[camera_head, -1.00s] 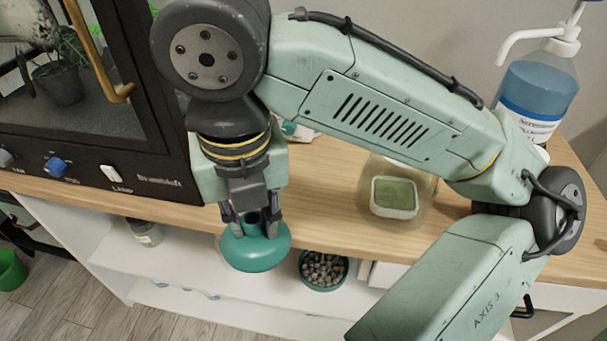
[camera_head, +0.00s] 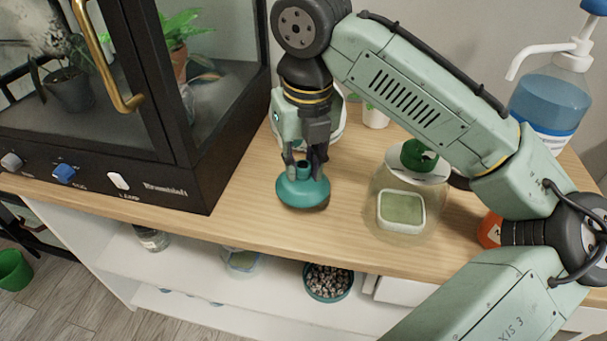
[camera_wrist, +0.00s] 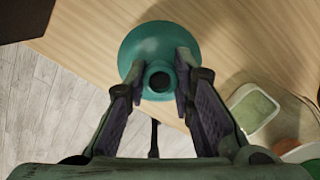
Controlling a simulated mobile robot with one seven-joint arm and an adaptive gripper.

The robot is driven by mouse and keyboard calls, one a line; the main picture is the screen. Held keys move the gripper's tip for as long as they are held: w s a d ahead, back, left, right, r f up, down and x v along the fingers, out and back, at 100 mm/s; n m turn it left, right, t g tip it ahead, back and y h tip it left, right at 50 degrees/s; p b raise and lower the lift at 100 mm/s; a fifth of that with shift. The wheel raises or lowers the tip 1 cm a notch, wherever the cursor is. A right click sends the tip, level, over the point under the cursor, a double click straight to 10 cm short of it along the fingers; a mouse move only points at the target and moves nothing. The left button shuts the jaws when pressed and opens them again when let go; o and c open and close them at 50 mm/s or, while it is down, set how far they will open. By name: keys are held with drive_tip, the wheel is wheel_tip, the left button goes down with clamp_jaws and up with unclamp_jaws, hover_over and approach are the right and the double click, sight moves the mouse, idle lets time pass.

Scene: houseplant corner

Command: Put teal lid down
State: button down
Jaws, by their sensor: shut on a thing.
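The teal lid (camera_head: 300,193) is a round dome with a short hollow neck on top. My gripper (camera_head: 303,168) is shut on that neck from above. In the head view the lid is over the wooden counter (camera_head: 240,220), near its front edge; I cannot tell whether its underside touches the wood. In the wrist view the lid (camera_wrist: 158,50) sits between my two fingers (camera_wrist: 160,82), with the neck opening facing the camera.
A black glass-fronted cabinet (camera_head: 185,172) stands left. A clear jar (camera_head: 372,218) with a pale green block (camera_head: 402,211) stands close right. A blue pump bottle (camera_head: 550,95) is at back right. A shelf below holds a teal bowl of pebbles (camera_head: 328,282).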

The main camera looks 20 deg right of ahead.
sight(304, 179)
drive_tip(key=shift+w+d+f, duration=0.15)
drive_tip(key=shift+f, duration=1.6)
drive_tip(key=shift+f, duration=0.1)
drive_tip(key=shift+f, duration=0.1)
drive_tip(key=c, duration=1.4)
unclamp_jaws()
drive_tip(key=shift+o, duration=0.2)
drive_tip(key=r, duration=0.4)
drive_tip(key=s+r, duration=0.1)
drive_tip(key=r, duration=0.3)
drive_tip(key=r+p, duration=0.1)
drive_tip(key=r, duration=0.3)
drive_tip(key=shift+s+r, duration=0.2)
drive_tip(key=shift+s, duration=0.05)
